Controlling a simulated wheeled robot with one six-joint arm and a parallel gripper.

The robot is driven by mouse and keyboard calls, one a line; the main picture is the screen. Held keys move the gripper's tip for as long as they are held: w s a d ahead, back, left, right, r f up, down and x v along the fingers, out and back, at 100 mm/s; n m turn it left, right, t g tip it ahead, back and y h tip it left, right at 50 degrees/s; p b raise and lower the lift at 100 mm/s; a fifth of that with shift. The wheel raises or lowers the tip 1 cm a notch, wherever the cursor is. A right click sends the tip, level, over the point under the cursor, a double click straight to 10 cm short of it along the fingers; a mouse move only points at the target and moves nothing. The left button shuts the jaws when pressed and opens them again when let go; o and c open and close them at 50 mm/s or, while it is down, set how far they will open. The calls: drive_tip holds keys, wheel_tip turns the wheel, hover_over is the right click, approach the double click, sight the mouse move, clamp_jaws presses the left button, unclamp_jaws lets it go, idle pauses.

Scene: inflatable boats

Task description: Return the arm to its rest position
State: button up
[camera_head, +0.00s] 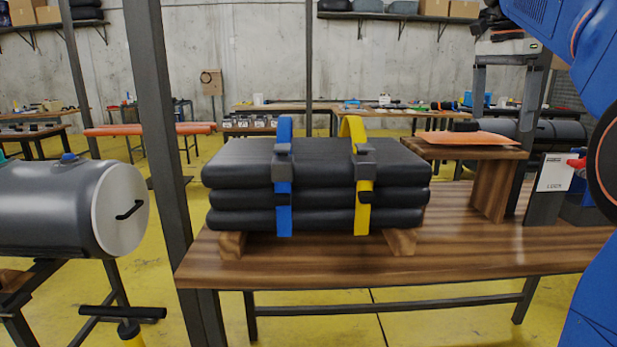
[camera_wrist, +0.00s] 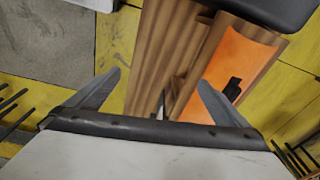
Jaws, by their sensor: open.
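My gripper (camera_head: 504,118) hangs at the upper right in the head view, fingers pointing down. It appears above and beyond the wooden stand on the right of the bench. In the wrist view my gripper (camera_wrist: 160,82) shows two grey fingers spread apart with nothing between them. Part of my blue arm fills the right edge of the head view. A folded black boat bundle (camera_head: 318,197) lies on wooden blocks on the bench, apart from my gripper. A blue strap (camera_head: 284,190) and a yellow strap (camera_head: 363,195) go round it.
The wooden bench (camera_head: 330,265) carries a stand with an orange sheet (camera_head: 468,138), also in the wrist view (camera_wrist: 232,62). A labelled holder (camera_head: 553,172) stands to its right. A dark post (camera_head: 158,120) rises at the left, beside a grey cylinder (camera_head: 50,207). Yellow floor lies beyond.

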drive_tip(key=s+a+f+n+t, duration=0.1)
drive_tip(key=s+a+f+n, duration=0.3)
drive_tip(key=s+f, duration=0.5)
drive_tip(key=s+a+f+n+t+y, duration=0.1)
drive_tip(key=s+a+f+n, duration=0.3)
drive_tip(key=s+f, duration=0.6)
drive_tip(key=s+a+f+n+t, duration=0.2)
drive_tip(key=s+a+f+n, duration=0.3)
drive_tip(key=f, duration=1.5)
drive_tip(key=s+n, duration=0.3)
drive_tip(key=s, duration=0.1)
drive_tip(key=shift+s, duration=0.2)
